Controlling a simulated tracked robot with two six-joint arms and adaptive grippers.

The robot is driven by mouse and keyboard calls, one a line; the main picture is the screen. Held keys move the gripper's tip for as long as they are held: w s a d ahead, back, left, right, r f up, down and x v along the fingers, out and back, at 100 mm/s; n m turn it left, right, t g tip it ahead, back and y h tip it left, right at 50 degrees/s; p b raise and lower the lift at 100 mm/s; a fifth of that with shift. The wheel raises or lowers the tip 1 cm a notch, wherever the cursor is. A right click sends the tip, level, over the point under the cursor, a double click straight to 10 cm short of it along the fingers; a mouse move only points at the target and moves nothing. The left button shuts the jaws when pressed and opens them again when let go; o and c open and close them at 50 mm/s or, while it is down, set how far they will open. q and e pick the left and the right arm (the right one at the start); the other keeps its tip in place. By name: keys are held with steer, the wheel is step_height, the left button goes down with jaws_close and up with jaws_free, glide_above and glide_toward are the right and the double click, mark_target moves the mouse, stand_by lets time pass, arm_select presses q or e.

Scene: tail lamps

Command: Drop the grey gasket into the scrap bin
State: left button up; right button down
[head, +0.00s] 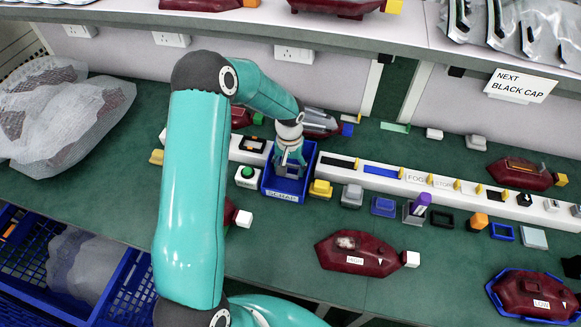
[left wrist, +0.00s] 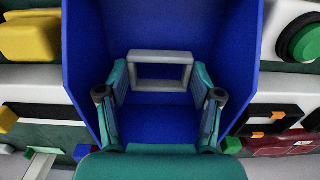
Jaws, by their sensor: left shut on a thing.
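The blue scrap bin (head: 269,184) stands in the row at the middle of the bench, with a SCRAP label on its front. My left gripper (head: 290,168) points down into its mouth. In the left wrist view the bin's blue walls (left wrist: 232,40) surround the left gripper (left wrist: 160,82). The gripper is shut on the grey gasket (left wrist: 160,57), a rectangular ring held between the two fingers. The blue bin floor shows through and below the ring. The gasket cannot be made out in the head view. My right gripper is out of view.
A green button box (head: 247,175) stands left of the bin, a yellow cap (head: 320,189) right of it. A white rail (head: 420,182) with several parts runs right. A dark red lamp (head: 358,254) lies in front. A shelf (head: 330,35) overhangs the back.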

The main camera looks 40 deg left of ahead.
arm_select(q)
steer(key=shift+f, duration=0.3)
steer(key=o, duration=1)
steer(key=shift+r, duration=0.1)
steer(key=shift+r+p, duration=0.7)
steer(key=shift+r, duration=0.15)
step_height(320, 180, up, 11)
steer(key=shift+r+b, duration=0.2)
steer(key=shift+b, duration=0.95)
steer(key=shift+r, duration=0.1)
